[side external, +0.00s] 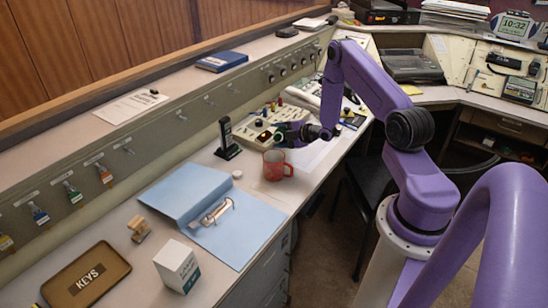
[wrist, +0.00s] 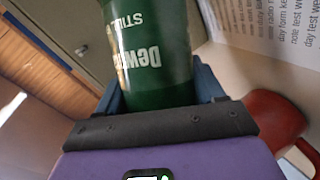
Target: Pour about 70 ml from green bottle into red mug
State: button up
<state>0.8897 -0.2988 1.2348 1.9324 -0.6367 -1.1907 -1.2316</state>
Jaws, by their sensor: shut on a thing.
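The green bottle (wrist: 155,50) fills the middle of the wrist view, with pale upside-down lettering on its side. My gripper (side external: 292,133) is shut on it, with a blue finger on each side in the wrist view. In the side view the bottle (side external: 279,135) is small and dark, partly hidden by my gripper, and its exact tilt is hard to tell. The red mug (side external: 274,166) stands upright on the desk, just below and slightly left of my gripper. It also shows in the wrist view (wrist: 272,115) at the lower right. I see no stream of liquid.
A control panel (side external: 262,139) with knobs lies behind the mug, and a black stand (side external: 228,142) is to its left. A small white round thing (side external: 237,174) lies beside the mug. A blue binder (side external: 240,235) lies open in front. A printed paper (wrist: 265,30) lies near the bottle.

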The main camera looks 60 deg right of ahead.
aim_at(278, 130)
jog(key=shift+r, duration=0.1)
dwell(0.8)
jog(key=shift+a+r+m+y, duration=0.3)
jog(key=shift+r+m, duration=0.15)
jog(key=shift+m, duration=0.15)
jog(key=shift+s+a+r+m+g+y, duration=0.1)
jog(key=shift+a+r+m+g+y, duration=0.15)
jog(key=shift+r, duration=0.35)
jog(key=shift+s+a+r+m+g+y, duration=0.15)
jog(key=shift+r+m, duration=0.1)
jog(key=shift+r, duration=0.3)
jog(key=shift+a+r+m+y, duration=0.3)
jog(key=shift+m+y, duration=0.2)
jog(key=shift+m, duration=0.1)
jog(key=shift+d+f+m+g+y, duration=0.15)
jog(key=shift+f+m+g+y, duration=0.1)
jog(key=shift+f+m+y, duration=0.35)
jog(key=shift+d+f+m+g+y, duration=0.1)
jog(key=shift+f+m+g+y, duration=0.25)
jog(key=shift+f, duration=0.35)
jog(key=shift+w+m+y, duration=0.1)
jog(key=shift+m+y, duration=0.95)
jog(key=shift+m, duration=0.2)
